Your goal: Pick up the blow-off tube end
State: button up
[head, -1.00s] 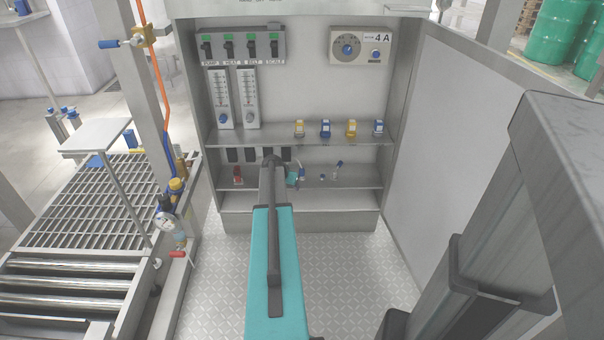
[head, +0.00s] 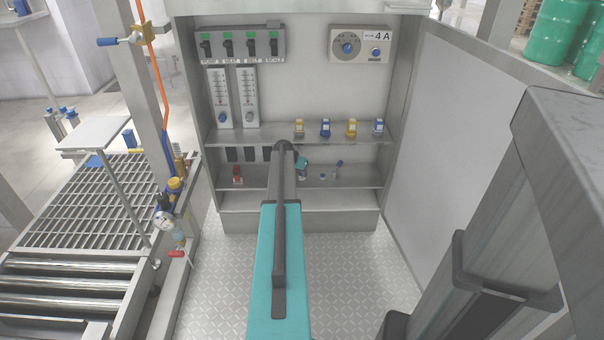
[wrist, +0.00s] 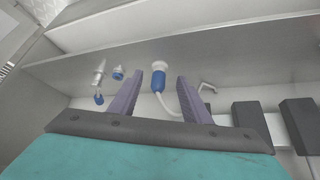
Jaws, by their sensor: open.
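The blow-off tube end (wrist: 158,77) is a white nozzle with a blue collar, seen in the wrist view. A thin white hose curves from it behind one finger. My gripper (wrist: 160,80) is open, with a purple-grey finger on each side of the tube end in the picture. I see no finger touching it; how deep it sits between them I cannot tell. In the head view my gripper (head: 302,162) is at the lower shelf, and the tube end is mostly hidden by it there.
The lower shelf (head: 360,178) also holds a small blue and white cap (wrist: 118,73), a blue-tipped fitting (wrist: 99,80) and a red item (head: 237,173). Several blue and yellow items stand on the upper shelf (head: 270,137). Dark blocks (wrist: 250,118) line the back.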

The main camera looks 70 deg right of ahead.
aim_at(301, 176)
jog(key=shift+d, duration=0.35)
jog(key=shift+d, duration=0.1)
jog(key=shift+d, duration=0.55)
jog(key=b+x, duration=0.1)
jog(key=x, duration=0.4)
jog(key=shift+a, duration=0.1)
grip_shut()
